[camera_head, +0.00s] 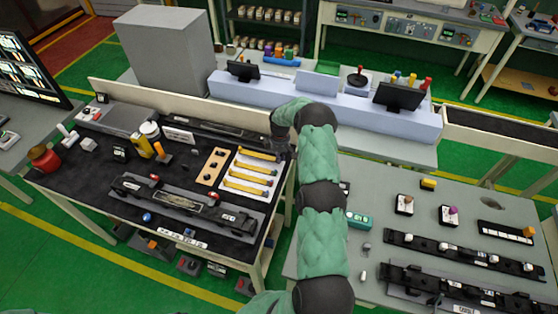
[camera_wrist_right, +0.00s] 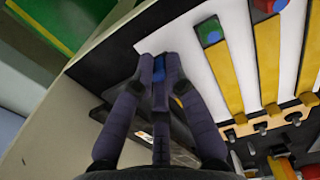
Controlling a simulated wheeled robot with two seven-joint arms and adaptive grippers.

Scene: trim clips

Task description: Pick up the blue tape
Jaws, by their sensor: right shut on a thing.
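My right gripper (camera_head: 281,148) is at the right end of the black-topped table, beside the white sheet with the yellow clips. In the right wrist view its fingers (camera_wrist_right: 159,68) are closed together on a small blue piece, the blue tape (camera_wrist_right: 158,66). Only a narrow strip of the tape shows between the fingertips; the fingers hide the rest. The fingertips are over the edge of the white sheet (camera_wrist_right: 205,70). I cannot tell whether the tape touches the sheet. The tape cannot be made out in the head view. My left gripper is not in view.
Several yellow clips (camera_head: 246,187) lie in rows on the sheet, left of my right gripper. A tan strip with dark pegs (camera_head: 211,166) lies beside them. A long black trim part (camera_head: 180,203) lies in front. A grey table (camera_head: 390,220) stands right of my arm.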

